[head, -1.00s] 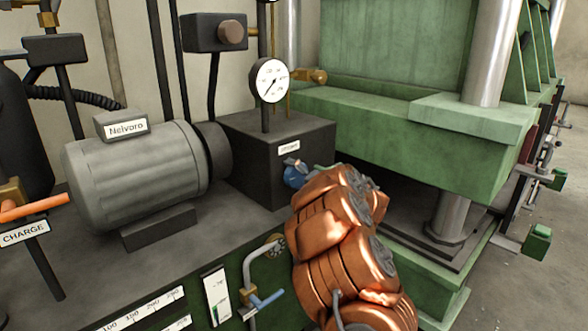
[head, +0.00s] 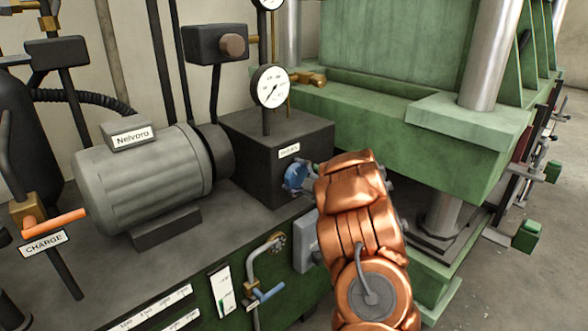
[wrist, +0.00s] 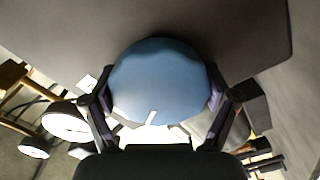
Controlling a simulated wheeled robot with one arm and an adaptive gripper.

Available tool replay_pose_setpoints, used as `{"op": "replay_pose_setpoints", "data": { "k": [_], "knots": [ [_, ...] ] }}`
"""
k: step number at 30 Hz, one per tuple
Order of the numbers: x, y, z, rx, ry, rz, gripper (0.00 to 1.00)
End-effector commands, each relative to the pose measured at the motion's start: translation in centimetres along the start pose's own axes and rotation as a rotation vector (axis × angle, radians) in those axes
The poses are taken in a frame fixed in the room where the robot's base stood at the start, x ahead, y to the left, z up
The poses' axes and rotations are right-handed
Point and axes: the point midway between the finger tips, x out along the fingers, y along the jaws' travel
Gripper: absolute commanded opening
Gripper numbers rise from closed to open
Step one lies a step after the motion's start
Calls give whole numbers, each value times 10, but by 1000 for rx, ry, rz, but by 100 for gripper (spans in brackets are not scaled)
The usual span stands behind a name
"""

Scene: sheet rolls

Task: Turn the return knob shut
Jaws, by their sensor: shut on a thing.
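The blue return knob (head: 296,177) sits on the front face of a dark block, below a small white label (head: 289,150) that is too small to read surely. In the wrist view the knob (wrist: 158,82) fills the middle, round and blue, with a short pale mark near its lower edge. My gripper (head: 308,174) reaches the knob from the right, mostly hidden behind my copper-coloured arm in the head view. In the wrist view its two fingers (wrist: 160,98) press on the left and right sides of the knob.
A pressure gauge (head: 270,86) stands on the dark block (head: 250,155). A grey motor (head: 145,180) is at left, beside an orange lever (head: 55,224) labelled CHARGE. The green press (head: 400,130) rises close on the right. A small blue-handled valve (head: 267,294) is below.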

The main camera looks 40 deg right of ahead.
Motion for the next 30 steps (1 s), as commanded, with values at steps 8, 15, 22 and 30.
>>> {"op": "replay_pose_setpoints", "data": {
  "k": [8,15,22,30],
  "knots": [
    [0,3,-2,256,0,0,51],
    [0,3,-1,431,-1,0,51],
    [0,1,0,538,-2,0,51],
    [0,0,0,588,-2,-1,51]
  ]
}}
